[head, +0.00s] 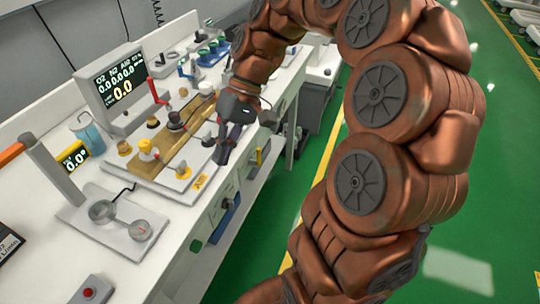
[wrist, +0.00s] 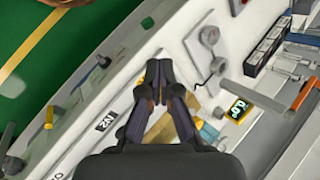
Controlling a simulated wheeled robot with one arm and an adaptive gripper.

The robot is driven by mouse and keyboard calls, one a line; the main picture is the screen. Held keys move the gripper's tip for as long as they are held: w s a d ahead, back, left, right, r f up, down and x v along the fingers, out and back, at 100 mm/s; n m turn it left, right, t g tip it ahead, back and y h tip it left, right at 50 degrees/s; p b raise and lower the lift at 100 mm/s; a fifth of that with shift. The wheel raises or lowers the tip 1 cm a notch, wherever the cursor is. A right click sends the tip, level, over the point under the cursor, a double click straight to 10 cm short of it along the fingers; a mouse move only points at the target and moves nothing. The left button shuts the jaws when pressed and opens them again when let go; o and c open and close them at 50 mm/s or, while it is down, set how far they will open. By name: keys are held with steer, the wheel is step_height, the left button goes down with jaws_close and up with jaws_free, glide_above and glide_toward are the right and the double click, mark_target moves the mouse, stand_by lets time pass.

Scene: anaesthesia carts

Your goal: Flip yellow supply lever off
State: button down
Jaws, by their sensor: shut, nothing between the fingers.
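A yellow upright lever (head: 259,157) sticks out from the front face of the white cart, to the right of my gripper; a yellow piece on the cart's side in the wrist view (wrist: 49,117) looks like the same lever. My gripper (head: 222,157) is shut and empty, pointing down over the cart's front edge beside the brass-coloured plate. In the wrist view its fingertips (wrist: 158,86) meet, apart from the yellow lever. I cannot tell which position the front lever is in.
A display (head: 112,82) and red lever (head: 156,92) stand behind the plate (head: 180,158). Two round gauges on a white block (head: 118,222) lie to the left. A blue item (head: 222,214) is on the cart's front.

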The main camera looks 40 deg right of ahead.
steer(key=w+d+f+m+t+y+b, duration=0.1)
steer(key=w+d+f+y+b, duration=0.15)
steer(key=w+d, duration=0.45)
steer(key=d+f+m+t+b, duration=0.1)
steer(key=d+f, duration=0.3)
steer(key=d, duration=0.4)
steer(key=s+d+f+m+t+y+b, duration=0.1)
steer(key=d+f+t+b, duration=0.1)
steer(key=d, duration=0.6)
steer(key=s+d+f+m+t+b, duration=0.1)
steer(key=d+f+m+t+b, duration=0.1)
steer(key=d+f, duration=0.3)
steer(key=d, duration=0.3)
steer(key=shift+d+f+t, duration=0.15)
steer(key=shift+f+t, duration=0.2)
steer(key=shift+t, duration=0.05)
steer(key=shift+w+f+y+b, duration=0.1)
steer(key=shift+w+y+b, duration=0.05)
steer(key=shift+y+b, duration=0.15)
steer(key=a+r+b+x, duration=0.1)
steer(key=r+x, duration=0.1)
steer(key=x, duration=1.1)
steer(key=shift+w+b, duration=0.25)
steer(key=shift+b, duration=0.1)
steer(key=shift+a+f, duration=0.2)
